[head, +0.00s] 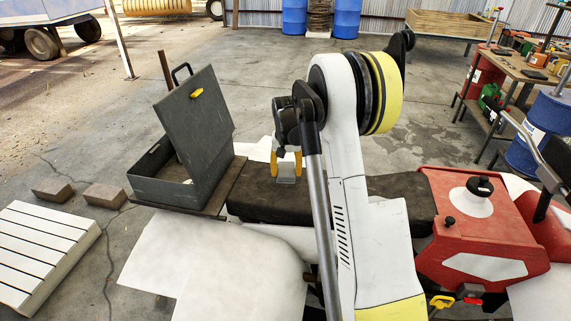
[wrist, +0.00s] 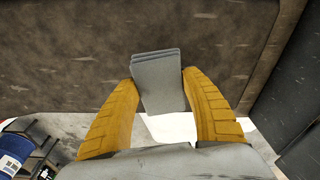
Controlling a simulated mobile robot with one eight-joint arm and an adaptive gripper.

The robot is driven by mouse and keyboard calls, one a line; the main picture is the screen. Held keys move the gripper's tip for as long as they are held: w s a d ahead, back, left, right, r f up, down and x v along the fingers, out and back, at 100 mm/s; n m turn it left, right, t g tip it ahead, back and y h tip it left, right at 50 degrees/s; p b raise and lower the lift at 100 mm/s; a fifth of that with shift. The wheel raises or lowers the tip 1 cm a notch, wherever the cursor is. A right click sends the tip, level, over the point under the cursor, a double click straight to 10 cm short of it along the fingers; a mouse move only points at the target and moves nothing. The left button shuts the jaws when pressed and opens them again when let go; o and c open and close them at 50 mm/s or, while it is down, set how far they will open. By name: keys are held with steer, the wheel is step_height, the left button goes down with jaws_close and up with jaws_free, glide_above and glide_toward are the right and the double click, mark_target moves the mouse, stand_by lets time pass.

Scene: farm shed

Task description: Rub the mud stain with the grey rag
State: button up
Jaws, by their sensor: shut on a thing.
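My gripper (head: 287,158) has yellow fingers and is shut on a folded grey rag. In the wrist view the grey rag (wrist: 160,90) sits between the two fingers and sticks out past their tips. In the head view the rag (head: 286,175) hangs in front of the long dark seat (head: 260,203). The dark brown, speckled surface of the seat (wrist: 80,50) fills the upper wrist view behind the rag. I cannot tell whether the rag touches it. I cannot make out a separate mud stain; my arm hides part of the seat.
An open grey metal box (head: 160,185) with a raised lid (head: 197,120) stands left of the seat. A red body part with a black cap (head: 485,240) lies to the right. A cluttered bench (head: 515,65) and a blue barrel (head: 540,125) stand farther right. Open floor lies behind.

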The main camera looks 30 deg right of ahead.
steer(key=shift+r+p, duration=0.8)
steer(key=shift+r, duration=0.85)
